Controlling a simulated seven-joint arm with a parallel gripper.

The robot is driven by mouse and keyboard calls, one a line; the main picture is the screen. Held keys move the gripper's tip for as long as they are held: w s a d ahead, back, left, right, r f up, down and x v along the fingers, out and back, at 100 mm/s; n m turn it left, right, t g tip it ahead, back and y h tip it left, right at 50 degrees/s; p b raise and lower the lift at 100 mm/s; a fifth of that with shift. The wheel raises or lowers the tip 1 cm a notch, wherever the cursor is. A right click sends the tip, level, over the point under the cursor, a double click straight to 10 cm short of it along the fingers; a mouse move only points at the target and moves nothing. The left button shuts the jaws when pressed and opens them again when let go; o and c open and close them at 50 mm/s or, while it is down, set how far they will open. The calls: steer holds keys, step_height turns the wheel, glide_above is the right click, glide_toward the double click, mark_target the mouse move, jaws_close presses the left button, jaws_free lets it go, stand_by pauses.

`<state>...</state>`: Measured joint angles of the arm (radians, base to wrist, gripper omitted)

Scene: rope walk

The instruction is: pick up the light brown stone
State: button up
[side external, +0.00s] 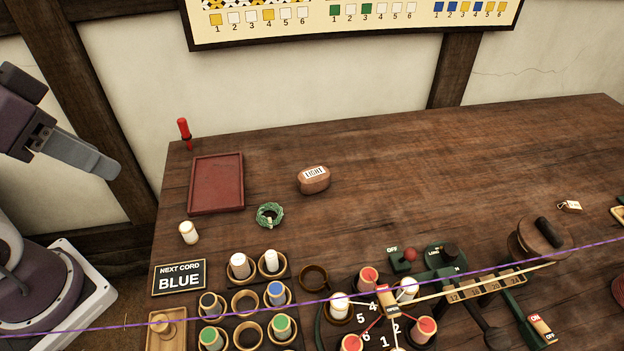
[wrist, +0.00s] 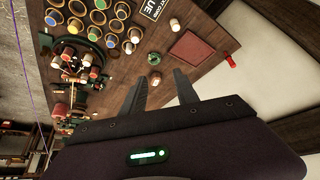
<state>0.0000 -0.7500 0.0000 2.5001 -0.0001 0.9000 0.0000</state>
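The light brown stone (side external: 313,180) is a rounded brown block with a white label reading LIGHT. It rests on the wooden table, right of the red tray. In the wrist view a small brownish shape (wrist: 155,78) between the fingertips appears to be the stone, though it is too small to be sure. My gripper (side external: 110,168) is at the far left, above and well away from the stone, beyond the table's left edge. The wrist view shows its two fingers (wrist: 163,73) spread apart with nothing held between them.
A red tray (side external: 217,184), a green ring (side external: 270,215) and a red-handled tool (side external: 184,132) are left of the stone. Spools in cups (side external: 240,268) and a cord machine (side external: 400,310) fill the front. A purple cord (side external: 500,261) crosses there. Table right of the stone is clear.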

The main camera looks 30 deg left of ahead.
steer(key=o, duration=0.8)
